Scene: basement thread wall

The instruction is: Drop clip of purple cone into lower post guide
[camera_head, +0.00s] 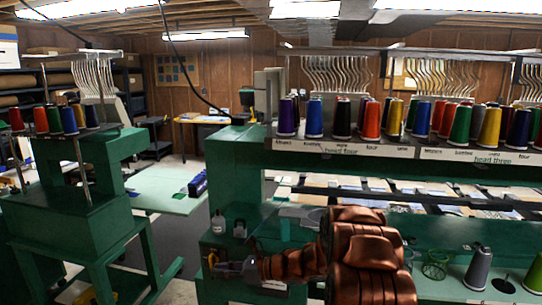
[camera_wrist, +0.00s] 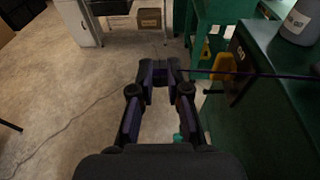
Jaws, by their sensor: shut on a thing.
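A purple thread cone (camera_head: 288,115) stands at the left end of the labelled rack shelf in the head view. My gripper (camera_head: 214,263) is low at the left end of the green machine bench, pointing left. In the wrist view its fingertips (camera_wrist: 158,68) are closed together on a small dark purple piece, which looks like the clip. A thin purple thread (camera_wrist: 250,72) runs from the fingertips to the right, past the green bench. The clip is mostly hidden between the fingers. I cannot make out the lower post guide for certain.
A labelled bottle (camera_head: 239,229) stands on the bench near my gripper and shows in the wrist view (camera_wrist: 300,22). Several other cones (camera_head: 371,120) line the rack. Yellow parts (camera_wrist: 223,66) sit beside the bench's green frame. Open concrete floor (camera_wrist: 60,90) lies left of the gripper.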

